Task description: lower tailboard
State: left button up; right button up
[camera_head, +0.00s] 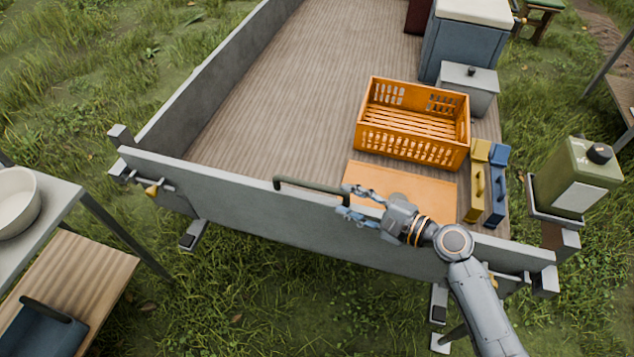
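The grey tailboard (235,204) stands upright across the near end of the trailer bed. A dark green bar handle (312,188) sits along its top edge. A latch with a yellow knob (152,190) shows at the tailboard's left end; the right end's latch is partly hidden by my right arm. My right gripper (344,200) is at the right end of the handle, its fingers spread, one above and one below the bar's end. Whether they touch it is unclear. My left gripper is not in view.
On the bed are an orange crate (414,152), an orange board (400,180), yellow and blue cases (495,187) and a grey box (469,82). A green canister (578,180) stands right. A table with a bowl (18,200) and wooden bench (80,278) stand left. Grass lies before the tailboard.

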aim_at(324, 190)
jog(key=p+x, duration=0.1)
jog(key=x, duration=0.8)
jog(key=shift+w+a+f+p, duration=0.1)
jog(key=shift+w+a+p, duration=0.1)
jog(key=shift+p, duration=0.1)
grip_shut()
